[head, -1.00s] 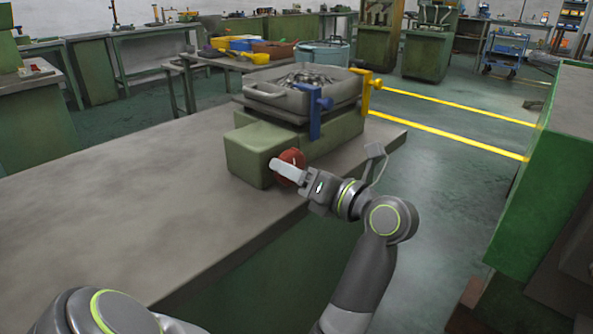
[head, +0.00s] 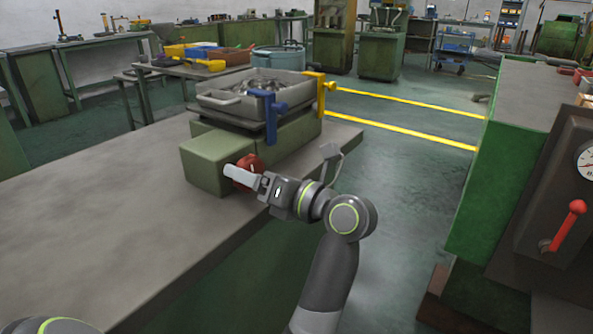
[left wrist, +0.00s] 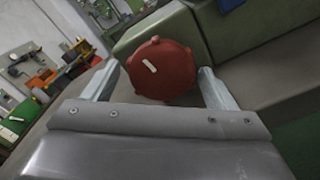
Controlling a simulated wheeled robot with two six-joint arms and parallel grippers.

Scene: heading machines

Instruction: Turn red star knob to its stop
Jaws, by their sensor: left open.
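The red star knob (head: 252,163) is on the front of a green block (head: 205,160) on the grey bench. In the left wrist view the knob (left wrist: 165,72) is round and lobed, with a short white mark that slants down to the right. My left gripper (head: 237,172) is at the knob, partly covering it in the head view. In the left wrist view its open fingers (left wrist: 160,74) stand one on each side of the knob; contact cannot be told. My right gripper is not in view.
A grey tray (head: 213,101) with metal parts sits above the green block, with blue (head: 270,110) and yellow (head: 321,92) clamp-like posts beside it. The bench top (head: 110,220) is clear on the left. A green machine with a red lever (head: 566,222) stands at right.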

